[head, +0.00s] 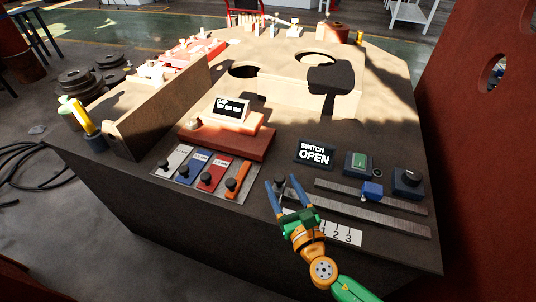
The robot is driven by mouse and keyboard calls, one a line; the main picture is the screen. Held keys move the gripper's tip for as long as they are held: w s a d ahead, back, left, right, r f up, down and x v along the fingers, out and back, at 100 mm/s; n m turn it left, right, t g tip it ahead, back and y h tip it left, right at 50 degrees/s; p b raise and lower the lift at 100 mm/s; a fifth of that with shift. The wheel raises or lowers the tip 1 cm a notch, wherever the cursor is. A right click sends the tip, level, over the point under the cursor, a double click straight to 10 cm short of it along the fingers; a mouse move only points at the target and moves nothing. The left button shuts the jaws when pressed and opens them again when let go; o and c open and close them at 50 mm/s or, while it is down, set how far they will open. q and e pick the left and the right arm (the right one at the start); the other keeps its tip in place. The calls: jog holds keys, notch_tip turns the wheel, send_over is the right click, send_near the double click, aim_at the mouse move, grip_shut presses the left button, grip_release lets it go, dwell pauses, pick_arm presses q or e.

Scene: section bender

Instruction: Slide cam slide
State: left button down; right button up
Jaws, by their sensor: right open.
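My right gripper (282,183) is open, its two blue fingers pointing away over the bench top near the left end of the lower metal rail (375,217). A small dark knob (279,184) shows between the fingertips; I cannot tell whether they touch it. A white scale (341,236) with numbers lies below the rail, its left part hidden by my gripper. A blue slider block (372,190) sits on the shorter upper rail (340,187). No label shows which of these is the cam slide. My left gripper is out of view.
A green button box (357,164) and a dark rotary knob (408,181) stand behind the rails. Coloured lever panels (210,174) lie to the left, below a gap display (231,108). An upright plate (160,108) stands farther left.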

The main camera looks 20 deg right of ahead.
aim_at(277, 174)
jog(key=w, duration=0.4)
jog(key=shift+w+a+r, duration=0.15)
jog(key=shift+w+r, duration=0.15)
jog(key=shift+w, duration=0.1)
jog(key=shift+w+f, duration=0.1)
jog(key=shift+w, duration=0.3)
jog(key=shift+s, duration=0.15)
grip_shut()
dwell(0.5)
